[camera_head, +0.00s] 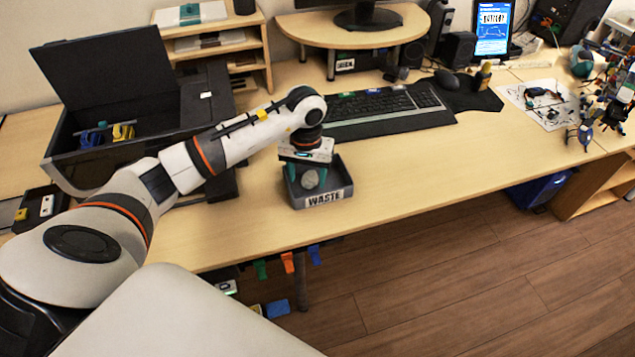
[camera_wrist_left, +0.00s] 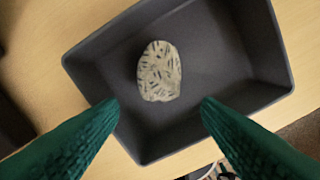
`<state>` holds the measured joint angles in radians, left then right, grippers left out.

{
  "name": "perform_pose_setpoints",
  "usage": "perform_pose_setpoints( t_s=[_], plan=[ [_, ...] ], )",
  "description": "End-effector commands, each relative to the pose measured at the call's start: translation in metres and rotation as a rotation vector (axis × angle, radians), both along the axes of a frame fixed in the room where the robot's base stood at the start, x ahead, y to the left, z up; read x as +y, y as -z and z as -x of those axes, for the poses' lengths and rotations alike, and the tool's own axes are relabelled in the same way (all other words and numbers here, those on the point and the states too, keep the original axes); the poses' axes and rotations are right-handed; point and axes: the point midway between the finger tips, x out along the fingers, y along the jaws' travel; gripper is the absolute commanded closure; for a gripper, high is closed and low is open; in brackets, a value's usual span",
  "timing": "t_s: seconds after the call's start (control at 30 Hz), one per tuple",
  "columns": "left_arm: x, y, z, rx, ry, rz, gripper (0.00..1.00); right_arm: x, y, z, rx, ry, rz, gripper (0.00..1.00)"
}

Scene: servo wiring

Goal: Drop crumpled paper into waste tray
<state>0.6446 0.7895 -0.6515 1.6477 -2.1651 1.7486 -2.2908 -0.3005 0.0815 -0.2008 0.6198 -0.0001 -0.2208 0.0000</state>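The waste tray (camera_head: 325,199) is a dark grey open box with a "WASTE" label on its front, standing near the desk's front edge. It fills much of the left wrist view (camera_wrist_left: 245,92). The crumpled paper (camera_head: 309,180) is a pale printed ball. In the left wrist view the paper (camera_wrist_left: 159,71) shows inside the tray's outline, apart from both fingers. My left gripper (camera_head: 306,174) is over the tray, pointing down. Its green fingers (camera_wrist_left: 160,105) are spread wide with nothing between the tips. Whether the paper touches the tray floor is unclear. My right gripper is not in view.
A keyboard (camera_head: 385,107) lies behind the tray, with a mouse (camera_head: 447,80) to its right. A large black open-lidded box (camera_head: 120,150) stands at the left. The desk (camera_head: 430,165) right of the tray is clear.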

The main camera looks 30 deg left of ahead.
Motion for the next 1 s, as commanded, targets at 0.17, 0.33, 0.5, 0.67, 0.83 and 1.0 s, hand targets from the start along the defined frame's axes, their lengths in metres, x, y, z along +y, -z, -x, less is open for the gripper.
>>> perform_pose_setpoints(
  t_s=[0.17, 0.33, 0.5, 0.67, 0.83, 1.0],
  plan=[
    [0.0, 0.0, 0.0, 0.0, 0.0, 0.0, 0.36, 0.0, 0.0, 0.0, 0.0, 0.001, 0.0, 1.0],
    [0.0, -0.002, 0.0, -0.001, 0.0, 0.0, 0.36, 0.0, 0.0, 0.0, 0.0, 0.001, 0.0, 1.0],
    [0.0, -0.022, -0.001, -0.005, 0.001, -0.001, 0.36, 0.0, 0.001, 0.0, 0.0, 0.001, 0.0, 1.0],
    [0.0, -0.056, -0.001, -0.006, 0.001, -0.001, 0.36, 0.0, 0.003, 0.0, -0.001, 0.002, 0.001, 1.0],
    [0.0, -0.091, -0.001, -0.005, 0.001, -0.002, 0.36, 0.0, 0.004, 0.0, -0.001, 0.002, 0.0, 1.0],
    [0.0, -0.113, -0.001, -0.002, 0.0, 0.0, 0.36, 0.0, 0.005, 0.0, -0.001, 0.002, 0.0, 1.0]
  ],
)
